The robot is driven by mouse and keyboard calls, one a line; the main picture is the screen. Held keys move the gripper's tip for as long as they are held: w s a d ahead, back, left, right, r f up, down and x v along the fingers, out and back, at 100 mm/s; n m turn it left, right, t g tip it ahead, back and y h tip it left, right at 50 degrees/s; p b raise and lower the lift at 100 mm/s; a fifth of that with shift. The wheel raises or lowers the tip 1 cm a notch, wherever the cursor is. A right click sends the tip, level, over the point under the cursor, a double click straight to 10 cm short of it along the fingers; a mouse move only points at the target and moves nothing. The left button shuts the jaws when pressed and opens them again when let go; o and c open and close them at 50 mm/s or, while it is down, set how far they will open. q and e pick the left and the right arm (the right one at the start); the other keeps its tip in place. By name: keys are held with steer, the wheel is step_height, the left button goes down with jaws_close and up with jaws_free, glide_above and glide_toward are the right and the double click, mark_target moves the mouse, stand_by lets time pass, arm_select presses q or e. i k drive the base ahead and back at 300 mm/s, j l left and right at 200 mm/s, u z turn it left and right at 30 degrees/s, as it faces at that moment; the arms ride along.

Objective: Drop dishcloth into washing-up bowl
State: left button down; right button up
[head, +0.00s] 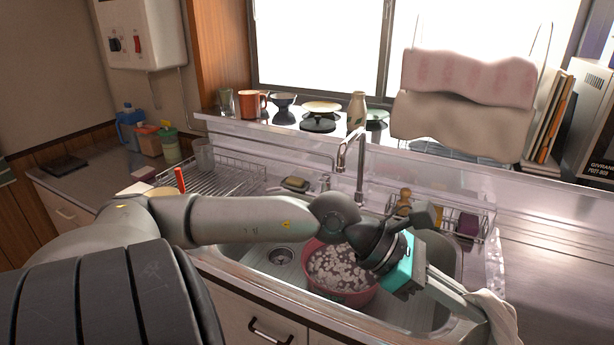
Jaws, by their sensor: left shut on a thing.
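The dishcloth (497,312) is a white cloth bunched at the tips of my left gripper (478,308), at the lower right of the head view. My left gripper is shut on it, and part of the cloth is cut off by the bottom edge of the picture. The washing-up bowl (343,298) is pinkish red, stands in the sink and holds water with white suds. My left wrist covers part of its right side. The cloth is to the right of the bowl, apart from it. My right gripper is not in view.
The steel sink (247,262) surrounds the bowl, with a tap (360,165) behind it. A wire dish rack (222,180) stands at left and a small wire caddy (462,215) at back right. Towels (467,80) hang near the window. The right counter (560,260) is clear.

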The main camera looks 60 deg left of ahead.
mark_target(333, 274)
steer(key=k+j, duration=0.1)
steer(key=j, duration=0.25)
steer(key=k+j, duration=0.15)
steer(key=j, duration=0.15)
steer(key=k+j+u, duration=0.1)
steer(key=j, duration=0.25)
steer(key=k+j, duration=0.1)
steer(key=j, duration=0.25)
steer(key=i+j, duration=0.1)
steer(key=j, duration=0.3)
steer(key=i+j, duration=0.1)
steer(key=j, duration=0.3)
steer(key=i+j+u, duration=0.1)
steer(key=j, duration=0.3)
steer(key=i+l, duration=0.35)
steer(key=l, duration=0.15)
